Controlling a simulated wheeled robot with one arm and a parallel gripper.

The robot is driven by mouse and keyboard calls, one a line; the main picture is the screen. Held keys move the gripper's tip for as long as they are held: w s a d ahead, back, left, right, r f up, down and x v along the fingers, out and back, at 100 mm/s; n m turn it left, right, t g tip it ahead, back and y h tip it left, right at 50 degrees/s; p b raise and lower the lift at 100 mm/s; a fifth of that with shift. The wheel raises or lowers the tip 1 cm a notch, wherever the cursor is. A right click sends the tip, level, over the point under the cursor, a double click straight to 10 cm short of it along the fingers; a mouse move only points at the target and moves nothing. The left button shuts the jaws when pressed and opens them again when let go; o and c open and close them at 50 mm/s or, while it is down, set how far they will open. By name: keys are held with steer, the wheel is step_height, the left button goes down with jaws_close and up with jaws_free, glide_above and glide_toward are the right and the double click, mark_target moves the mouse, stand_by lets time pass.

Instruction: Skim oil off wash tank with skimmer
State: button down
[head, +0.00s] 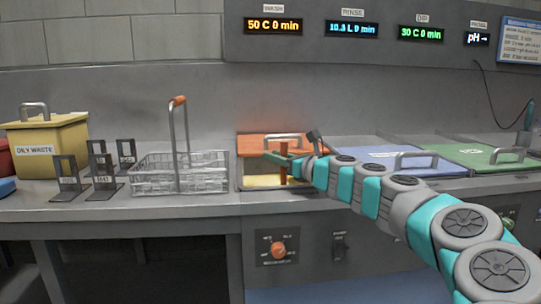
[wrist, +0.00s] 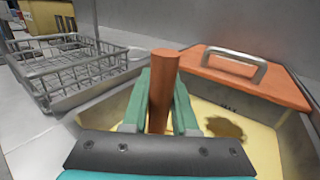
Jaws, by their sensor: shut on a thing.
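The wash tank (head: 262,183) is open at the front and holds yellowish liquid. Its orange lid (wrist: 243,76) with a grey handle covers the back part. A dark brown patch, which looks like oil (wrist: 225,127), floats on the liquid at the right in the wrist view, near a "MAX" mark. My gripper (head: 283,160) is over the tank, its green fingers shut around an upright orange-brown handle (wrist: 163,85), apparently the skimmer's. The handle also shows in the head view (head: 283,176). The skimmer's lower end is hidden.
A wire basket (head: 180,181) with a tall handle stands left of the tank. Several labelled dark stands (head: 102,178) and a yellow oily waste bin (head: 62,145) are further left. Blue (head: 385,160) and green (head: 490,157) lids lie to the right.

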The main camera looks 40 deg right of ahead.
steer(key=shift+s+d+p, duration=1.25)
steer(key=shift+s+d, duration=1.05)
steer(key=shift+d, duration=0.7)
steer(key=shift+w+a, duration=1.15)
steer(key=shift+a, duration=0.7)
steer(key=w+d, duration=0.5)
steer(key=d, duration=0.2)
steer(key=shift+d+p, duration=0.3)
steer(key=shift+r, duration=0.1)
